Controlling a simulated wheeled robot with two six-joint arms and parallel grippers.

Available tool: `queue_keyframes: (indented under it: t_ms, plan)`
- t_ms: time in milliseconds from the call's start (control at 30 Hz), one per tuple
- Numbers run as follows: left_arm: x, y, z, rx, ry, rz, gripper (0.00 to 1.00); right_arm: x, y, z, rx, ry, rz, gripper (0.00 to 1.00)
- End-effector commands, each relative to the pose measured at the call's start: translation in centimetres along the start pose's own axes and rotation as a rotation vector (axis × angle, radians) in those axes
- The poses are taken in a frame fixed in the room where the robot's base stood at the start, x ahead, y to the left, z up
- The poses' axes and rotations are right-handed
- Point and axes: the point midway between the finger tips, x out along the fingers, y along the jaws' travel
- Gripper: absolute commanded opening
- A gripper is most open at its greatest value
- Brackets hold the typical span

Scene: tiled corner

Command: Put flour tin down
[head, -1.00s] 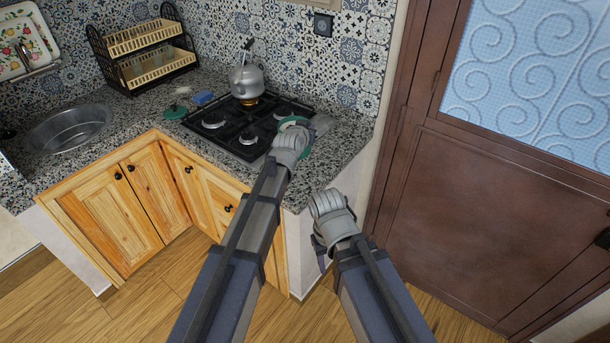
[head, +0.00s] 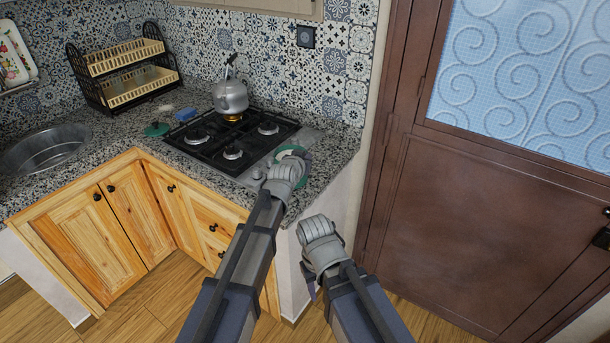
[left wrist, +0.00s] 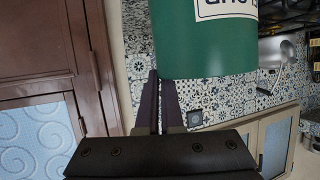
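The flour tin (head: 300,153) is green and shows as a ring just beyond my left gripper (head: 281,163), at the right front of the counter. In the left wrist view the green tin (left wrist: 207,45) with a white label fills the top middle. The dark fingers of my left gripper (left wrist: 160,82) are close together at the tin's edge and look shut on it. I cannot tell whether the tin's base touches the counter. A green lid (head: 157,129) lies left of the stove. My right gripper (head: 309,278) hangs low before the counter, its fingers mostly hidden.
The gas stove (head: 232,139) carries a kettle (head: 230,97) at its back. A blue sponge (head: 187,114) is near the lid. The sink (head: 45,150) and a two-tier rack (head: 120,75) are to the left. Bare counter (head: 335,150) lies right of the stove, near a brown door (head: 470,220).

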Motion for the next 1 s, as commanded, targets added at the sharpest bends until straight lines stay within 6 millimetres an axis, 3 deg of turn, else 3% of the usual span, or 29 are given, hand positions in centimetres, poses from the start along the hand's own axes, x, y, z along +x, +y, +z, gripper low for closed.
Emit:
queue_keyframes:
  t_ms: [167,533,933,1000]
  plan:
    - [0.1,0.0,0.1,0.001,0.002,-0.001,0.0,0.2,0.0,0.0,0.0,0.0,0.0,0.5]
    - [1.5,0.1,3.5,0.001,0.002,-0.001,0.0,3.9,-0.4,-0.2,0.0,0.0,0.0,0.5]
    - [1.5,0.1,3.7,0.001,0.002,-0.001,0.0,4.0,-0.4,-0.2,0.0,0.0,0.0,0.5]
    - [1.5,0.1,3.6,0.0,0.0,0.0,0.09,3.9,-0.4,-0.2,0.0,0.0,0.0,0.5]
